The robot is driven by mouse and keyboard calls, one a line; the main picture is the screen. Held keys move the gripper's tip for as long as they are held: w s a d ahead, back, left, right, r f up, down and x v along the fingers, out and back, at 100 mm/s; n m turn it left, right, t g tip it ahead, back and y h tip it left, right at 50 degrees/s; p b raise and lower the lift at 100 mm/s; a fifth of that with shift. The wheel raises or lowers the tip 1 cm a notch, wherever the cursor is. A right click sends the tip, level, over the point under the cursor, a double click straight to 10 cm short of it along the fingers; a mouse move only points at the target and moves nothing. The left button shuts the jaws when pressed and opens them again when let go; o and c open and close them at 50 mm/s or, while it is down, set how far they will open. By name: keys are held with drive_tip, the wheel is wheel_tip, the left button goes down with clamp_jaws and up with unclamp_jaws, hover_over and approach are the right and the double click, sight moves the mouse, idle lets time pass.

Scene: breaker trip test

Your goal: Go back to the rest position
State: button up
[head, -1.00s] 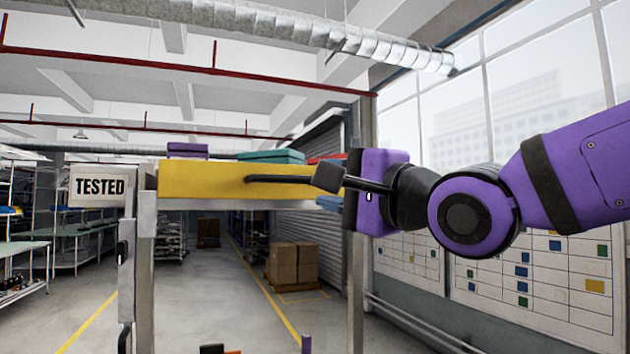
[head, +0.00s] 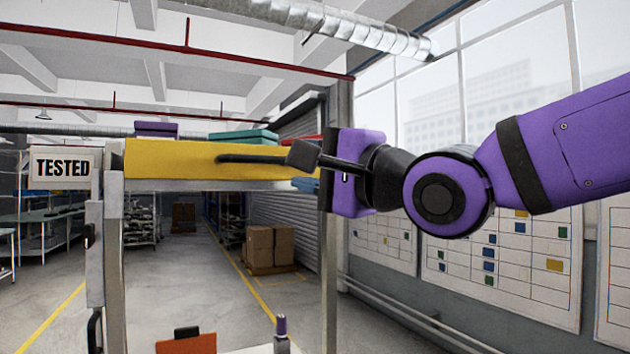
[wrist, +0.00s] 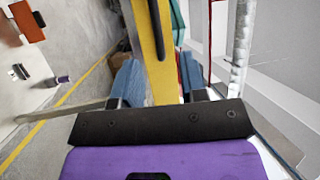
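My gripper (wrist: 162,82) has a purple palm, a black crossbar and two blue ribbed fingers. In the wrist view the fingers stand apart, so it is open. A yellow beam (head: 175,157) shows in the gap between them, with a black bar (wrist: 155,30) along it. I cannot tell whether the fingers touch the beam. In the head view my gripper (head: 308,166) is at the beam's right end. My purple arm reaches in from the right. No held object shows.
A post with a TESTED sign (head: 62,168) stands at left. Purple (head: 155,129) and teal (head: 243,137) bins show above the beam. An orange panel (head: 187,344) and a purple-topped object (head: 281,326) are low in front. Cardboard boxes (head: 259,248) stand behind; aisle floor is clear.

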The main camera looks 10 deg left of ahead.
drive_tip(key=w+d+f+n+h, duration=0.1)
drive_tip(key=d+f+h, duration=0.45)
drive_tip(key=d, duration=0.55)
drive_tip(key=w+d+f+n+h, duration=0.1)
drive_tip(key=d+f+h, duration=0.45)
drive_tip(key=d, duration=0.55)
drive_tip(key=s+d+f+n+g+h, duration=0.4)
drive_tip(key=s+d+f+g+h, duration=0.1)
drive_tip(key=s+d+f, duration=0.8)
drive_tip(key=shift+s+d+g, duration=0.4)
drive_tip(key=shift+s+g, duration=0.4)
drive_tip(key=shift+s, duration=0.05)
